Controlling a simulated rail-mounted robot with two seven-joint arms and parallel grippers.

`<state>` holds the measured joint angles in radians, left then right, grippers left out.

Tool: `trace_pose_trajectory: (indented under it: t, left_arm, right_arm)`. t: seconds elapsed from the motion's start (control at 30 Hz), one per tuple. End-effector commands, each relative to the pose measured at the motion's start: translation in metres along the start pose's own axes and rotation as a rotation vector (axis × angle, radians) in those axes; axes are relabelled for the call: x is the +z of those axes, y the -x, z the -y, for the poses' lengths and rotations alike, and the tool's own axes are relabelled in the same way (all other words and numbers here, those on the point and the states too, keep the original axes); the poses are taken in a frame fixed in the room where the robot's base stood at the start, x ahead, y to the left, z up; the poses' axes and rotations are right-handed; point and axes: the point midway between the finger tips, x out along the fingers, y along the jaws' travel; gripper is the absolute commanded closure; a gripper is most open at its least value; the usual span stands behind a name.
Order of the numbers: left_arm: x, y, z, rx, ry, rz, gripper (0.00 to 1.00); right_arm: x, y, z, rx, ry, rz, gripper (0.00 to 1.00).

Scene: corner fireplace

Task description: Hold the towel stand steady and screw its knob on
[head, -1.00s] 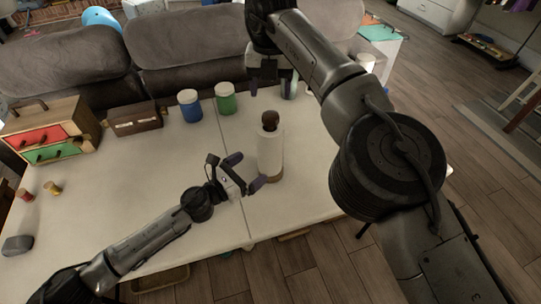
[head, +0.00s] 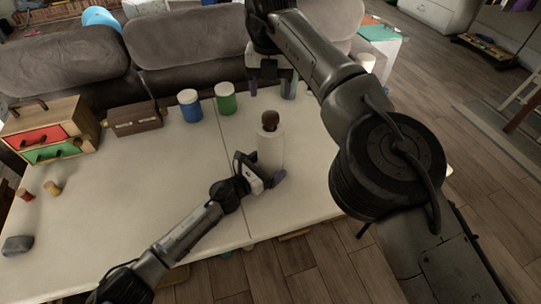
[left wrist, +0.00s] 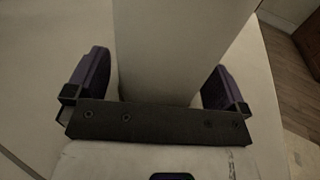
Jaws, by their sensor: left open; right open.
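The towel stand (head: 270,147) is upright on the table, with a white roll around it and a dark brown knob (head: 269,118) at its top. I cannot tell whether the knob is threaded on. My left gripper (head: 261,169) is open at the lower part of the roll. In the left wrist view the white roll (left wrist: 180,50) stands between its two purple fingers, with a gap visible at the left finger. My right gripper (head: 272,87) is open and empty, fingers pointing down, beyond the stand near the table's back edge.
A green jar (head: 225,98) and a blue jar (head: 190,105) stand behind and left of the stand. A brown box (head: 133,118) and a small drawer cabinet (head: 50,132) are further left. Small spools (head: 52,188) and a grey object (head: 17,245) lie at far left. The table's middle left is clear.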

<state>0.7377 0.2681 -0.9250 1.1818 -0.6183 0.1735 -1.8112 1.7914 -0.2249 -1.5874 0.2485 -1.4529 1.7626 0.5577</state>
Motion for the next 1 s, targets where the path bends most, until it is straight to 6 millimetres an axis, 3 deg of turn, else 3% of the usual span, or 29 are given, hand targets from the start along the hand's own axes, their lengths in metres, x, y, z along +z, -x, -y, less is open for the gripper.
trace_pose_trajectory:
  t: [0.27,1.0]
  left_arm:
    - [0.0,-0.0003,-0.0003,0.0,0.0,0.0,0.0]
    - [0.0,-0.0002,-0.0002,0.0,0.0,0.0,0.7]
  right_arm:
    - [0.0001,0.0,0.0002,0.0,0.0,0.0,0.34]
    - [0.0001,0.0,0.0001,0.0,0.009,0.0,0.34]
